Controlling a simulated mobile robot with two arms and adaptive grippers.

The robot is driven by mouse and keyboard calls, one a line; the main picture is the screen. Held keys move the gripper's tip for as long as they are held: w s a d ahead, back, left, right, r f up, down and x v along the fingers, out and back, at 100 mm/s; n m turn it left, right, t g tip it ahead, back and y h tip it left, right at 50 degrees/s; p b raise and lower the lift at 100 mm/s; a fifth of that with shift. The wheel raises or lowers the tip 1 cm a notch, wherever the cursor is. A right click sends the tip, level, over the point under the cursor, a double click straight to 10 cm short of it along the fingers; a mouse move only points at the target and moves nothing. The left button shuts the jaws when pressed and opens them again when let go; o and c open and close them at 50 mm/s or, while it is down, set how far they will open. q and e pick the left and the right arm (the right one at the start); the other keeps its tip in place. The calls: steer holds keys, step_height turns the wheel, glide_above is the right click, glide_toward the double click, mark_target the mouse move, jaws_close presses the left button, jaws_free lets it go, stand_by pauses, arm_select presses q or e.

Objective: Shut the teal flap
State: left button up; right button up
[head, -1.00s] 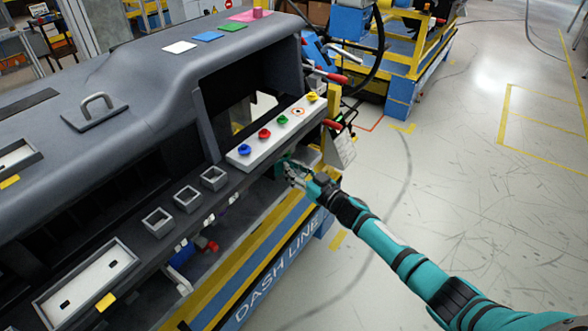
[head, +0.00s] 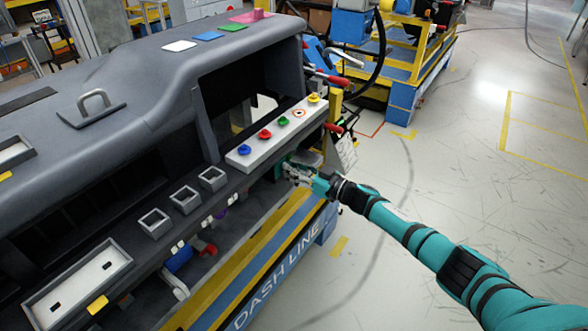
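A small teal piece (head: 281,168), which looks like the flap, shows under the right end of the white button strip on the dark dashboard module. It is partly hidden by my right gripper and the strip, so its angle is hard to read. My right gripper (head: 291,171) is right at it, reaching in from the right on the teal arm. Its fingers are small and overlap the teal piece, so I cannot tell whether they touch it or how far apart they are. My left gripper is not in view.
The white strip (head: 275,134) with several coloured knobs sits just above my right gripper. Small square bins (head: 184,200) line the ledge to the left. A red-handled tool (head: 333,79) sticks out at the module's right end. The floor on the right is clear.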

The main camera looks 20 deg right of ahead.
steer(key=o, duration=0.4)
steer(key=shift+w, duration=0.1)
steer(key=v, duration=1.2)
steer(key=s+d+f+m+h, duration=0.2)
steer(key=s+f+h, duration=0.15)
steer(key=f, duration=0.65)
steer(key=s+d+f+m+h, duration=0.2)
steer(key=f+h, duration=0.2)
steer(key=f, duration=0.7)
steer(key=s+f+m+g+h, duration=0.1)
steer(key=s+f+g+h, duration=0.25)
steer(key=s+f, duration=1)
steer(key=s+a+f+g, duration=0.3)
steer(key=s+f, duration=0.2)
steer(key=s, duration=0.6)
steer(key=s+a+f+g, duration=0.2)
steer(key=s+f, duration=0.4)
steer(key=s, duration=0.6)
steer(key=s+a+f+g, duration=0.3)
steer(key=s+f+g, duration=0.1)
steer(key=s, duration=0.7)
steer(key=shift+s+a+f+g, duration=0.15)
steer(key=shift+f, duration=0.3)
steer(key=shift+s+a+f+g, duration=0.1)
steer(key=shift+s+a+f, duration=0.1)
steer(key=shift+f, duration=0.2)
